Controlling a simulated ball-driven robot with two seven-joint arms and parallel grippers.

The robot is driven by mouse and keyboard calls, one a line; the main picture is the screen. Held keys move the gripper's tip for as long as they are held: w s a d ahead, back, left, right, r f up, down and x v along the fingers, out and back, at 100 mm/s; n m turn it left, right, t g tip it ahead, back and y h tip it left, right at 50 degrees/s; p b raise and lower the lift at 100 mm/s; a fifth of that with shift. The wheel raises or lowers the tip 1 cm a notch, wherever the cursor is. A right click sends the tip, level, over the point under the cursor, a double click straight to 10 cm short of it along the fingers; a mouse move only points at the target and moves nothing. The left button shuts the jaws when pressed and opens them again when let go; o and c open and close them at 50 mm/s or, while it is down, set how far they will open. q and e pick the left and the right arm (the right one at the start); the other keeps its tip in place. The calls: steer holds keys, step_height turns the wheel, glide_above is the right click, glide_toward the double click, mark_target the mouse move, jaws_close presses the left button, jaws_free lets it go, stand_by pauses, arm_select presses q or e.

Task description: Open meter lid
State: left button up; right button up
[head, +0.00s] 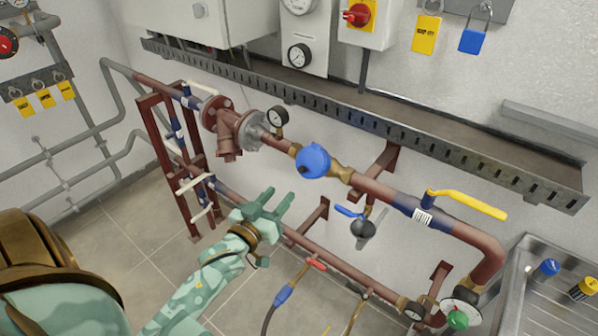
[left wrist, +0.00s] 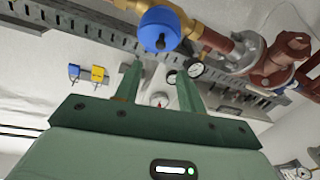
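The water meter's blue lid (head: 313,160) sits shut on the upper red-brown pipe, between brass fittings. In the left wrist view the blue lid (left wrist: 159,29) shows near the top, just beyond the fingertips, with a small dark part on its face. My left gripper (head: 278,200) is below and left of the meter in the head view, apart from it. Its two green fingers (left wrist: 155,72) are spread with nothing between them. My right gripper is in neither view.
A pressure gauge (head: 278,117) stands on the pipe left of the meter. A yellow lever handle (head: 469,204) is to the right, a blue-handled valve (head: 361,227) below. A grey cable tray (head: 366,110) runs above. A metal sink (head: 520,300) is at lower right.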

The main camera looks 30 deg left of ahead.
mark_target(301, 170)
arm_select(q)
steer(key=w, duration=1)
steer(key=shift+w+a+f+b, duration=0.1)
steer(key=shift+w+a+b, duration=0.2)
steer(key=shift+b, duration=0.05)
jaws_close()
